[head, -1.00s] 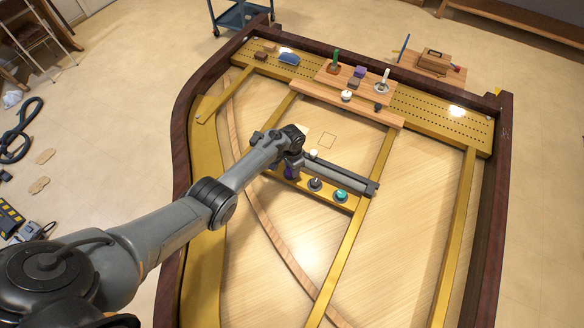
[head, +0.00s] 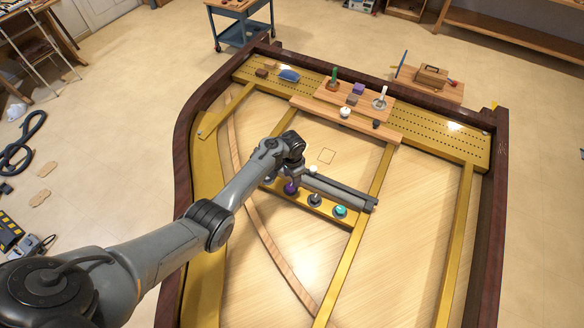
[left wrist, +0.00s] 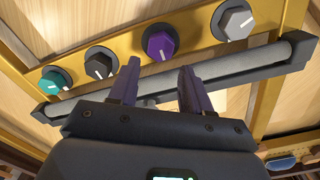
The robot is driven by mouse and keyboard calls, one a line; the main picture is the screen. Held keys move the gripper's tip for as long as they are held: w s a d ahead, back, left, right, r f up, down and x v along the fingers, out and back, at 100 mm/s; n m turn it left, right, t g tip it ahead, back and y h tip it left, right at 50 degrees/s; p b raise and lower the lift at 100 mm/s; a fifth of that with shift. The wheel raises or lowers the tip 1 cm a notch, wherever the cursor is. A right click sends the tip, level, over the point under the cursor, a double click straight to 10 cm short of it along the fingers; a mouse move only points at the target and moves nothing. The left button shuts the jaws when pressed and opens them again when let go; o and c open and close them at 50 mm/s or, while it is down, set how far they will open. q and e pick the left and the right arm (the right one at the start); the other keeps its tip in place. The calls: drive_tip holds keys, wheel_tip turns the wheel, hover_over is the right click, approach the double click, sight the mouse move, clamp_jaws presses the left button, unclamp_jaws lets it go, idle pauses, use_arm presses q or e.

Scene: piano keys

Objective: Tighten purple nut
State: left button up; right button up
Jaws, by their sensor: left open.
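The purple nut (left wrist: 160,42) sits on a gold bar (left wrist: 187,22), in a row between a black nut (left wrist: 99,62) and a grey nut (left wrist: 233,20); a teal nut (left wrist: 55,80) is at the row's left end. My left gripper (left wrist: 159,68) is open and empty, its two purple fingers pointing toward the purple nut but apart from it. In the head view the purple nut (head: 291,189) shows just below my left wrist, with the black nut (head: 316,200) and teal nut (head: 340,211) to its right. My right gripper is out of view.
A dark grey bar (left wrist: 240,78) runs alongside the nut row, close to my fingers. Gold struts (head: 372,205) cross the wooden soundboard (head: 410,220). A wooden board (head: 345,112) with small items stands at the back. The soundboard's right side is clear.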

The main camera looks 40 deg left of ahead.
use_arm(q)
drive_tip(key=shift+r, duration=2.6)
